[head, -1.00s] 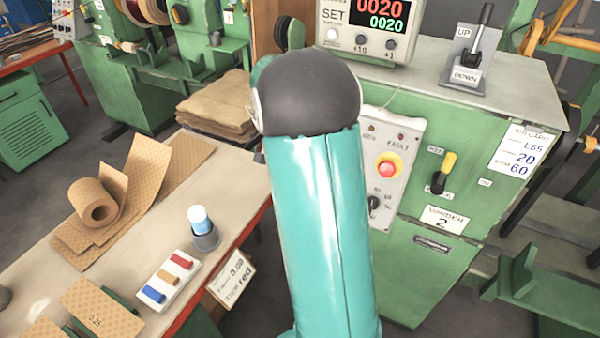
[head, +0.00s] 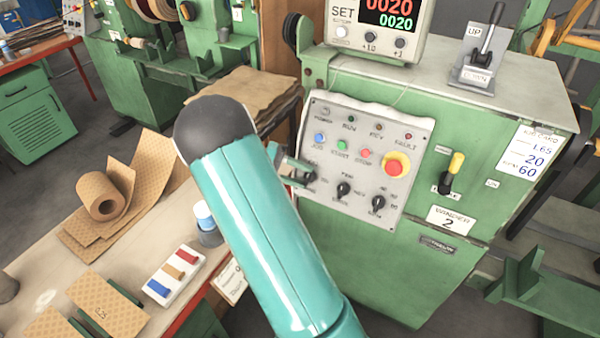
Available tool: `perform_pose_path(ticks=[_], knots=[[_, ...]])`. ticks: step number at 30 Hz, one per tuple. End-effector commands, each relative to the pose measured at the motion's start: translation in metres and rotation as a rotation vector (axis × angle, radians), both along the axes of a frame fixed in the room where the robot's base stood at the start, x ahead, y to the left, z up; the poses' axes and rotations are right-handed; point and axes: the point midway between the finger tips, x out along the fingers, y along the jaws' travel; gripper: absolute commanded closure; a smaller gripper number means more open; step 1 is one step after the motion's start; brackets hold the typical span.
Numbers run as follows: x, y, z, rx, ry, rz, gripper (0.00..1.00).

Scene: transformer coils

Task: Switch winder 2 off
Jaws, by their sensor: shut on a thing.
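Winder 2 is the green machine (head: 400,262) on the right, named by its white "WINDER 2" label (head: 450,219). Its grey control panel (head: 395,133) has lamps on top, then blue, green and red buttons and a red emergency stop (head: 397,163) on a yellow ring. Black rotary knobs line the bottom row, among them a middle knob (head: 343,189) and a right knob (head: 378,203). My gripper (head: 302,172) is at the panel's left edge, shut on the leftmost knob (head: 309,179). My arm hides much of the gripper, and the knob's marking is not readable.
A yellow-handled lever (head: 452,173) is right of the panel. The lit display box (head: 378,30) and an UP/DOWN lever (head: 486,45) stand on top. A bench (head: 120,275) with a paper roll (head: 100,196) is at left.

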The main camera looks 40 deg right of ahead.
Motion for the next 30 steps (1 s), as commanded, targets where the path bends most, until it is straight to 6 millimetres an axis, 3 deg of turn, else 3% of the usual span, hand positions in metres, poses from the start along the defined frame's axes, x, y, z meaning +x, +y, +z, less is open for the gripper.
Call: perform_pose_path(ticks=[10,27,28,30], knots=[[0.0005,0.0023,-0.0028,-0.054,0.150,0.065,0.85],[-0.0001,0.0022,-0.0034,-0.065,0.179,0.077,0.85],[-0.0002,0.0022,-0.0034,-0.064,0.180,0.077,0.58],[-0.0002,0.0021,-0.0037,-0.064,0.179,0.076,0.44]])
